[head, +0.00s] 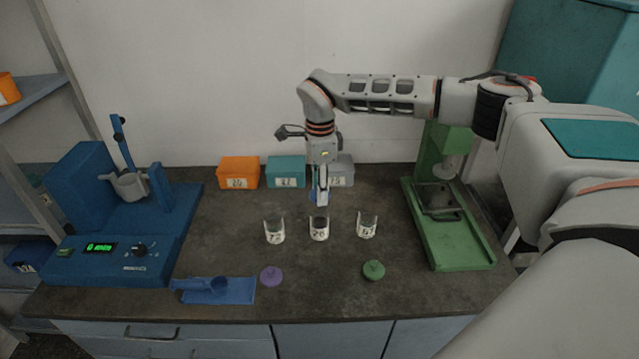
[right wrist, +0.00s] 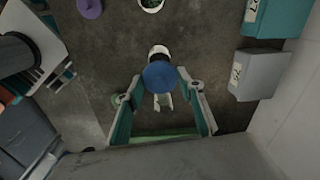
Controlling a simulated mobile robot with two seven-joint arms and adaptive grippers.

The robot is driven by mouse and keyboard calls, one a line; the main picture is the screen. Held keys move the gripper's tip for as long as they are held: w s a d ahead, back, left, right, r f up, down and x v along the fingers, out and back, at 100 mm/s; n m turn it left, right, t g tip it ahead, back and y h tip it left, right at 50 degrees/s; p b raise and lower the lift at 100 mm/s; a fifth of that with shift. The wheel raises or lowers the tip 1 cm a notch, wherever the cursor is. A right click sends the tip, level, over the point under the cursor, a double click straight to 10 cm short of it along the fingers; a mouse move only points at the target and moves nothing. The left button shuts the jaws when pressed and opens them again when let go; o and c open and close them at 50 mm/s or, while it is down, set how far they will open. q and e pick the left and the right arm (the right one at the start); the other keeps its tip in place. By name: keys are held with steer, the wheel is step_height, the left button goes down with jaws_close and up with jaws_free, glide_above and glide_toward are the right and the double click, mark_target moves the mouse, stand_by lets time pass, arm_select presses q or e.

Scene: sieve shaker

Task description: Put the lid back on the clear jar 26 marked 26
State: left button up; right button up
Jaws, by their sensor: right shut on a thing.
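The clear jar marked 26 (head: 319,233) stands upright on the dark bench, the middle one of three jars, with dark contents and an uncovered top. My right gripper (head: 321,200) is just above and behind it, pointing down. It is shut on a blue lid (head: 313,197), which shows between the fingers in the right wrist view (right wrist: 160,77). The lid is apart from the jar and partly hidden by a finger in the head view. In the wrist view the lid covers part of a jar (right wrist: 158,51) below. My left gripper is out of view.
Jars stand left (head: 275,236) and right (head: 367,230) of jar 26. A purple lid (head: 271,276), a green lid (head: 374,270) and a blue scoop tray (head: 235,292) lie in front. Orange (head: 240,170), teal (head: 286,171) and grey (head: 343,170) boxes stand behind. Blue (head: 120,262) and green (head: 460,240) machines flank them.

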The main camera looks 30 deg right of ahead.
steer(key=shift+f+b, duration=0.35)
steer(key=shift+f, duration=2.15)
steer(key=shift+p, duration=0.4)
steer(key=shift+f, duration=0.15)
stand_by(0.4)
steer(key=o, duration=1.4)
steer(key=shift+r, duration=3.5)
